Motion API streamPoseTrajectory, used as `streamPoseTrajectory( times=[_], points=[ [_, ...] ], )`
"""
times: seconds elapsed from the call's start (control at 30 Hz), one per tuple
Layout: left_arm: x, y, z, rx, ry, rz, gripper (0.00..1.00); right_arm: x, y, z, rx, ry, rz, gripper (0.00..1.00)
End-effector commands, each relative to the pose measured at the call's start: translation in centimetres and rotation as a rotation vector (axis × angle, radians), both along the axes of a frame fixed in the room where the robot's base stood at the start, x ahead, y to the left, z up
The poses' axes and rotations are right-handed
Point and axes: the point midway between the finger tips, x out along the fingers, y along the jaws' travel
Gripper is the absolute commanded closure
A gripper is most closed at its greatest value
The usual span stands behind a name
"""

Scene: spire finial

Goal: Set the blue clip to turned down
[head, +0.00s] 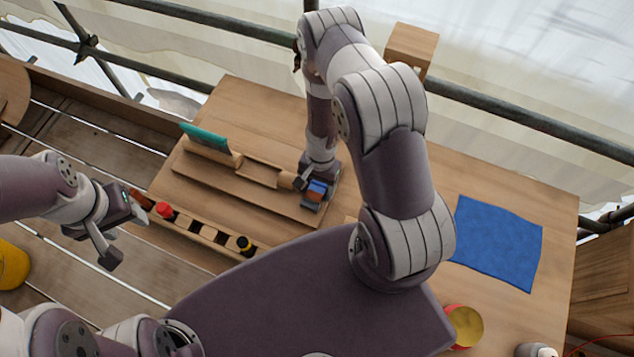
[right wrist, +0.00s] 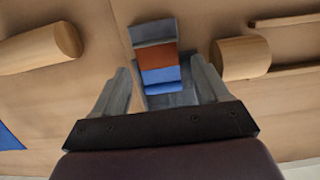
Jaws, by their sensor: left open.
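The blue clip (head: 317,187) sits on a small grey mount at the right end of a wooden rail on the table. In the right wrist view the clip (right wrist: 161,76) shows a blue band, a rust-brown band and grey parts. I cannot tell whether it is turned up or down. My right gripper (right wrist: 160,82) is open, with a finger on each side of the clip and gaps visible; in the head view its arm comes down over the clip and partly hides it. My left gripper (head: 124,229) is open and empty, off the table's left edge.
A teal piece (head: 205,138) stands in the wooden rail. A wooden rack (head: 208,233) with red, dark and yellow-black items lies along the near left edge. A blue cloth (head: 497,243) and a yellow-topped red tin (head: 464,325) are at right.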

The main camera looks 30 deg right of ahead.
Motion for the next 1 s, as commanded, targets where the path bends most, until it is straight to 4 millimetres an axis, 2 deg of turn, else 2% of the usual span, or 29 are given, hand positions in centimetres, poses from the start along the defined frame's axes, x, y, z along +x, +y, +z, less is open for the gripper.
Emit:
streamPoseTrajectory(
  times=[0.23,0.37,0.47,0.7,0.83,1.0],
  points=[
    [0.0,0.0,0.0,0.0,0.0,0.0,0.49,0.0,0.0,0.0,-0.001,-0.001,0.0,0.27],
    [0.0,0.0,0.0,0.0,0.0,0.0,0.49,0.3,-0.2,1.0,-0.001,-0.003,0.0,0.27],
    [0.0,0.0,0.2,0.0,0.0,0.0,0.49,0.5,-0.4,3.0,-0.001,-0.003,0.0,0.27],
    [0.0,0.0,1.6,0.0,0.0,0.0,0.49,1.2,-1.3,9.6,-0.001,-0.004,0.001,0.27],
    [0.0,0.0,1.8,0.0,0.0,0.0,0.49,1.5,-1.6,11.6,0.0,-0.003,0.001,0.27],
    [0.0,0.0,1.8,0.0,0.0,0.0,0.49,1.6,-1.8,12.5,-0.002,-0.001,-0.001,0.27]
  ],
)
